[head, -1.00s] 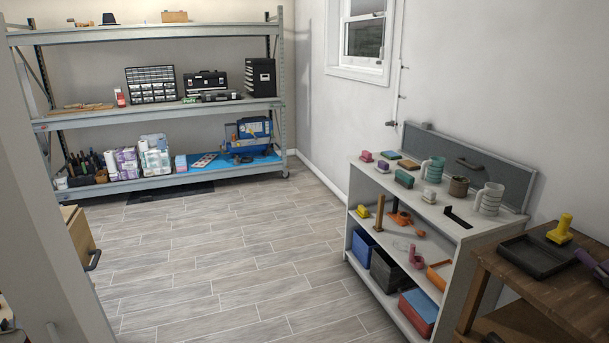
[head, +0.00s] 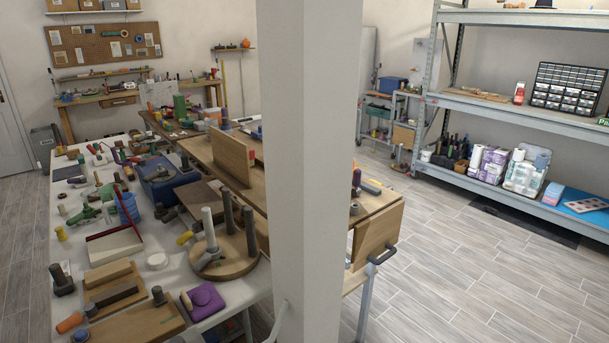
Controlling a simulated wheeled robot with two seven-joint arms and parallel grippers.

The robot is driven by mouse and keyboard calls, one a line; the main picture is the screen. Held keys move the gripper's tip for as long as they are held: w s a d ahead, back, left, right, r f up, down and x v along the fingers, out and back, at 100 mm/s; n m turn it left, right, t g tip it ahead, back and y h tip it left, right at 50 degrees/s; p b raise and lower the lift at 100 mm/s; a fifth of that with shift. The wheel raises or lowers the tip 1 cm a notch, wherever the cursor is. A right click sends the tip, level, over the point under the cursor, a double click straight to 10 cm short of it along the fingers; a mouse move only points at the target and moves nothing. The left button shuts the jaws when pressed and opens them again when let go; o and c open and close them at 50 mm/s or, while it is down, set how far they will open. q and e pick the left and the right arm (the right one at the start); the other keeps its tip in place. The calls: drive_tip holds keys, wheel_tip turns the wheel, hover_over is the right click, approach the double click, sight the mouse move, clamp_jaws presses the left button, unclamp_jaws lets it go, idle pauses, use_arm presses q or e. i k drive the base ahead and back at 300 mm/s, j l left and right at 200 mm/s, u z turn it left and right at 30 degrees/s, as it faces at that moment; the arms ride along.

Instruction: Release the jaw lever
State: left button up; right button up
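I cannot pick out a jaw lever in the head view. Neither of my grippers is in view. A white table (head: 30,262) at the left is crowded with tools and blocks, too small or overlapped to tell whether one is a jaw lever. Behind a pale pillar (head: 310,170) stands a wooden bench (head: 385,203) with a wooden front panel and a dark handle (head: 382,255). The pillar hides the middle of this bench.
A round wooden base with upright pegs (head: 228,262) stands near the white table's right edge. A tall metal shelf (head: 530,111) with boxes and bottles is at the right. The tiled floor (head: 480,285) between bench and shelf is clear. A pegboard (head: 108,55) hangs at the back left.

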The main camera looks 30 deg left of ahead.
sight(356, 192)
drive_tip(key=i+l+u, duration=0.85)
drive_tip(key=l+u, duration=0.2)
drive_tip(key=i+l+u, duration=0.15)
drive_tip(key=l+u, duration=0.2)
drive_tip(key=l, duration=0.2)
